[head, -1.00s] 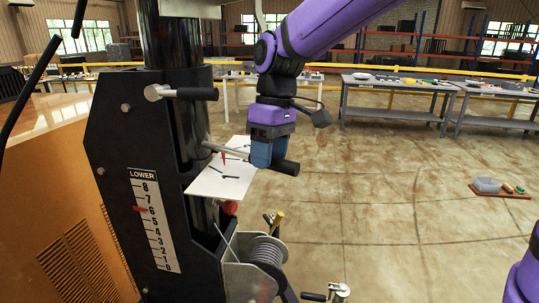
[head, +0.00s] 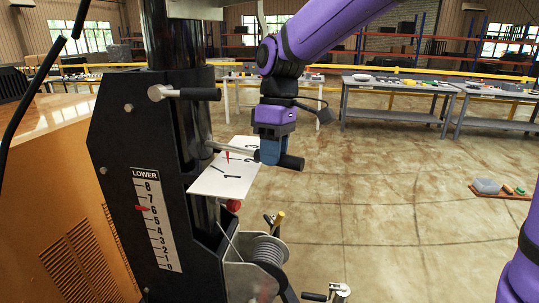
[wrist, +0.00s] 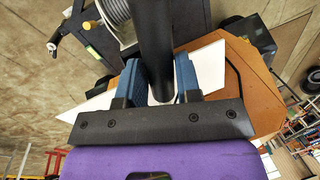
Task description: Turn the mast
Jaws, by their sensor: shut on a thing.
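The dark mast (head: 168,40) stands upright in a black frame at the left of the head view. A thin metal bar runs right from the mast to a black handle grip (head: 293,162). My gripper (head: 269,153) is shut on this grip, and the grip's end sticks out to the right. In the wrist view my gripper (wrist: 158,78) has its blue fingers on both sides of the black grip (wrist: 155,40). A white plate (head: 212,187) with black marks and a red pointer (head: 228,157) lies beneath the bar.
A T-shaped handle (head: 195,93) sticks out above the bar. A cable winch (head: 266,252) and a lower crank (head: 338,291) are below my gripper. The frame carries a height scale (head: 155,220). Open floor lies to the right, with grey tables (head: 400,88) behind.

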